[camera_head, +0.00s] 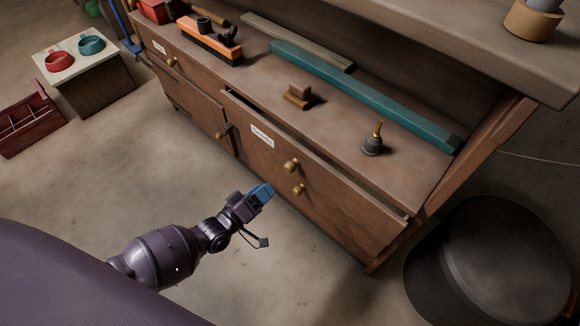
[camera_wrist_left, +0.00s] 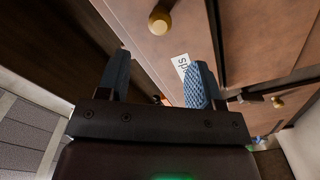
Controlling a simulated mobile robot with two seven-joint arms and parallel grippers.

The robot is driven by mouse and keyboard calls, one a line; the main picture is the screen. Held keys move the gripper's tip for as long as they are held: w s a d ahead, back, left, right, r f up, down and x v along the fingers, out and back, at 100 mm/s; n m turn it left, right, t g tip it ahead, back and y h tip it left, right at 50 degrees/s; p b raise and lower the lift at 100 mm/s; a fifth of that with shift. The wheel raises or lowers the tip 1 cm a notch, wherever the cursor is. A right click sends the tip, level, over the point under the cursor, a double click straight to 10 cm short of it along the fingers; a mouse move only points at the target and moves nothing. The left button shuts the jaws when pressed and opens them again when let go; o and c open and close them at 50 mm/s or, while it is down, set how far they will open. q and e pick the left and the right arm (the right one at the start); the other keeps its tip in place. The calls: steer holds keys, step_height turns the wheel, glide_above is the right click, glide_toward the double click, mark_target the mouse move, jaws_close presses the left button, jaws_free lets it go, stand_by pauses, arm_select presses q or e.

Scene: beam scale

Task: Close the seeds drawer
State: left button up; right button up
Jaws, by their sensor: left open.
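The seeds drawer (camera_head: 325,172) is the right-hand drawer of a wooden workbench. It stands slightly out, with a dark gap along its top edge. It has a white label (camera_head: 262,135) and a brass knob (camera_head: 291,166). In the left wrist view the label (camera_wrist_left: 182,64) is upside down, partly behind a finger, and a brass knob (camera_wrist_left: 160,22) shows above it. My left gripper (camera_head: 264,192) is in front of the drawer, left of and below the knob, apparently not touching it. In the wrist view its blue fingers (camera_wrist_left: 158,82) are apart, with nothing held between them.
Another brass knob (camera_head: 299,189) sits just below the drawer. On the bench top are an oil can (camera_head: 372,143), a brown block (camera_head: 299,95) and a long teal bar (camera_head: 360,93). A dark round container (camera_head: 490,260) stands at the right.

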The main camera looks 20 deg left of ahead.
mark_target(287, 171)
arm_select(q)
steer(key=b+x, duration=0.1)
steer(key=x, duration=0.8)
steer(key=shift+w+f+b, duration=0.15)
steer(key=shift+w+b, duration=0.05)
steer(key=shift+b, duration=0.1)
steer(key=shift+w+d, duration=0.25)
steer(key=shift+w, duration=0.35)
jaws_close()
steer(key=shift+b+x, duration=0.65)
steer(key=shift+x, duration=1.2)
jaws_free()
